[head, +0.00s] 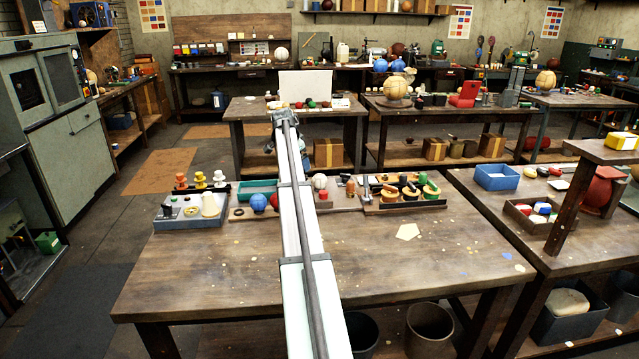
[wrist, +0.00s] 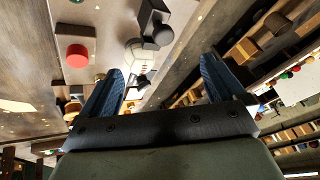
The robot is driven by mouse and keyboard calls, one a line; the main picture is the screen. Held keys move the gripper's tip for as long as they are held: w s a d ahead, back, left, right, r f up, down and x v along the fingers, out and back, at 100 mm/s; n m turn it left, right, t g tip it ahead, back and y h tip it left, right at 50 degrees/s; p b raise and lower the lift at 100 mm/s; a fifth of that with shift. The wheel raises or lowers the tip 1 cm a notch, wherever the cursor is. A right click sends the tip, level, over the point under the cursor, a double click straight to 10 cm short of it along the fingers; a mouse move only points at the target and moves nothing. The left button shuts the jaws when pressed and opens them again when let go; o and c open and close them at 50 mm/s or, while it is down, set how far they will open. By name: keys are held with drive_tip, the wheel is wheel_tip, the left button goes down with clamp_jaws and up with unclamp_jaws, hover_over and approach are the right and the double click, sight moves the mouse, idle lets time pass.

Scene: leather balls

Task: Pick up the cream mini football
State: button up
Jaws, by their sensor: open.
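A small cream ball with panel seams, the cream mini football (head: 319,181), sits on the board at the back of the near table, just right of my arm. In the wrist view a cream ball (wrist: 139,52) that looks like it lies ahead of the fingers, partly covered by a dark object. My gripper (wrist: 160,85) is open, with its two blue fingers well apart and nothing between them touching either. The ball is apart from the fingers.
The table's front is mostly clear.

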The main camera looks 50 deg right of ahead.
approach(319, 176)
drive_tip(key=shift+y, duration=0.3)
drive_tip(key=x, duration=1.3)
drive_tip(key=shift+d+r, duration=0.1)
drive_tip(key=shift+d, duration=0.25)
drive_tip(key=shift+c, duration=0.4)
drive_tip(key=shift+r, duration=0.15)
drive_tip(key=c, duration=1.1)
